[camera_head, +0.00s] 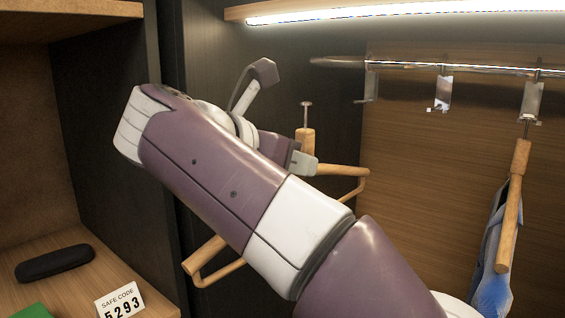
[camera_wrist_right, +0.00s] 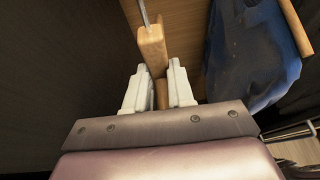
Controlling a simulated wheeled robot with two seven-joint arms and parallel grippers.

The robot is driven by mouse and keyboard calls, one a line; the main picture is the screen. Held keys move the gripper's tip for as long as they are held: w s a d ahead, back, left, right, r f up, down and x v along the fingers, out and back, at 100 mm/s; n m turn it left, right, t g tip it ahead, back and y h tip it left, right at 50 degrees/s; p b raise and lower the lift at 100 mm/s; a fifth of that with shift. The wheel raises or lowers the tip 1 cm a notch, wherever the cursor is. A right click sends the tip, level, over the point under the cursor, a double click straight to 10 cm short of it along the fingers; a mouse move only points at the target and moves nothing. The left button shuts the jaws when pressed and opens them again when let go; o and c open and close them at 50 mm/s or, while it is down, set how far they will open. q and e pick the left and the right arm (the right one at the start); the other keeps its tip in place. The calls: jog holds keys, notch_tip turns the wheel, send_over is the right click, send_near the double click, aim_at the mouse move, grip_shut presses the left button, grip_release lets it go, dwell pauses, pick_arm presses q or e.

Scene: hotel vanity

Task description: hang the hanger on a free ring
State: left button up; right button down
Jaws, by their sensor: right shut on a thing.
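The wooden hanger (camera_head: 305,138) has a short metal pin with a flat head on top. Its right bar end and lower-left end show on both sides of my right arm, which hides its middle. My right gripper (camera_head: 303,162) is shut on the hanger's wooden neck; the wrist view shows the neck (camera_wrist_right: 152,48) rising from between the pale fingers (camera_wrist_right: 159,88). Metal rings hang from the rail: a left one (camera_head: 371,86) and a middle one (camera_head: 443,93), both empty, and a right one (camera_head: 532,100) with another hanger below it. The held hanger is left of and below the left ring, apart from it.
The rail (camera_head: 410,66) runs under a lit shelf. The other hanger (camera_head: 513,205) carries a blue garment (camera_head: 490,260), which also shows in the wrist view (camera_wrist_right: 245,50). A dark panel (camera_head: 110,130) stands at left; a black case (camera_head: 55,263) and safe-code card (camera_head: 120,300) lie on the shelf.

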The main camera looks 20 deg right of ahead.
jog(key=w+d+p, duration=0.4)
jog(key=w+d, duration=0.1)
jog(key=d, duration=1)
jog(key=shift+t, duration=0.3)
jog(key=s+a+b, duration=0.1)
jog(key=s+a, duration=0.1)
jog(key=a, duration=0.5)
jog(key=s+a+b, duration=0.2)
jog(key=s+a, duration=0.1)
jog(key=a, duration=0.5)
jog(key=s+a+b, duration=0.1)
jog(key=s+a, duration=0.2)
jog(key=a, duration=0.5)
jog(key=shift+s+a+f, duration=0.1)
jog(key=shift+s+f, duration=0.05)
